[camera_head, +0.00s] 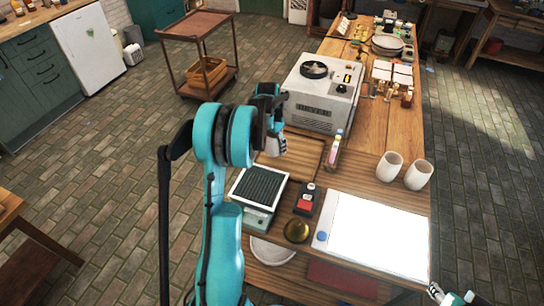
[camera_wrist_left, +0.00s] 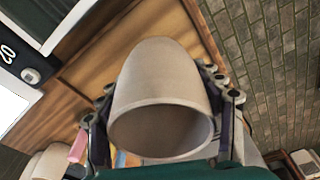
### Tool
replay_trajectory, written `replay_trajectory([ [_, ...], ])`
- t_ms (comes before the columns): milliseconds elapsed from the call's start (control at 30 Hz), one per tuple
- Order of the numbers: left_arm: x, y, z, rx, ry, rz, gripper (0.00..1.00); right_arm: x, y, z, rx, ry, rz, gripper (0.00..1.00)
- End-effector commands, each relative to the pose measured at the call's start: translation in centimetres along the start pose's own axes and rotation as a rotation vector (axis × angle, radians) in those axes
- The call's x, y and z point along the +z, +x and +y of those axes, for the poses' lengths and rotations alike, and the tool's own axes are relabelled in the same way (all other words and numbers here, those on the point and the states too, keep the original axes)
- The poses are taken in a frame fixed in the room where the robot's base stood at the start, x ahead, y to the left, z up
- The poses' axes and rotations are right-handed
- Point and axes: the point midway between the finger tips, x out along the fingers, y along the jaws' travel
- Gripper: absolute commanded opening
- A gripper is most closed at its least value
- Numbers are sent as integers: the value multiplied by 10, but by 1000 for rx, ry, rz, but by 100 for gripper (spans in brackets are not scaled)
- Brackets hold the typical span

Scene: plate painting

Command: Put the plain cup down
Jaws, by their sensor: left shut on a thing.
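A plain off-white cup (camera_wrist_left: 160,75) is between the fingers of my left gripper (camera_wrist_left: 163,95) in the left wrist view, its open mouth toward the camera. My left gripper (camera_head: 272,125) is shut on it. In the head view the gripper is above the wooden tray (camera_head: 311,172) on the bench, and the cup is mostly hidden by the gripper. I cannot tell whether the cup touches the tray. My right gripper (camera_head: 452,296) shows only in part at the bottom right corner, and its fingers are not clear.
Two white cups (camera_head: 389,167) (camera_head: 418,175) stand right of the tray. A white machine (camera_head: 322,105) stands behind it. A scale-like device (camera_head: 258,190), a red-black device (camera_head: 306,199), a brass bowl (camera_head: 297,231) and a white board (camera_head: 375,238) are nearer. A bottle (camera_head: 334,149) stands at the tray's right edge.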

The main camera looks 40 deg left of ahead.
Motion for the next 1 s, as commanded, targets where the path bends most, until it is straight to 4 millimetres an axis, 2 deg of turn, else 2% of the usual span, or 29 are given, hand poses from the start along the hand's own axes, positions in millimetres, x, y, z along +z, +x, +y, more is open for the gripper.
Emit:
replay_trajectory([
  [100, 10, 5, -3, 0, -1, 0, 28, 2, 3, 0, 0, 0, 0, 40],
  [233, 13, 13, -4, 1, 1, 0, 28, 4, 6, 0, 0, 0, 0, 40],
  [467, 16, 45, -3, 0, 0, 0, 28, 13, 18, 0, 0, 0, 0, 40],
  [833, 17, 49, -3, 1, 0, 0, 28, 14, 19, 0, 0, 0, 0, 40],
  [867, 17, 49, -3, 0, 0, 0, 69, 14, 19, 0, 0, 0, 0, 40],
  [933, 17, 48, -3, 0, 0, 0, 87, 13, 19, 0, 0, 0, 0, 40],
  [1000, 17, 48, -3, 0, 0, 0, 87, 13, 19, 0, 0, 0, 0, 40],
])
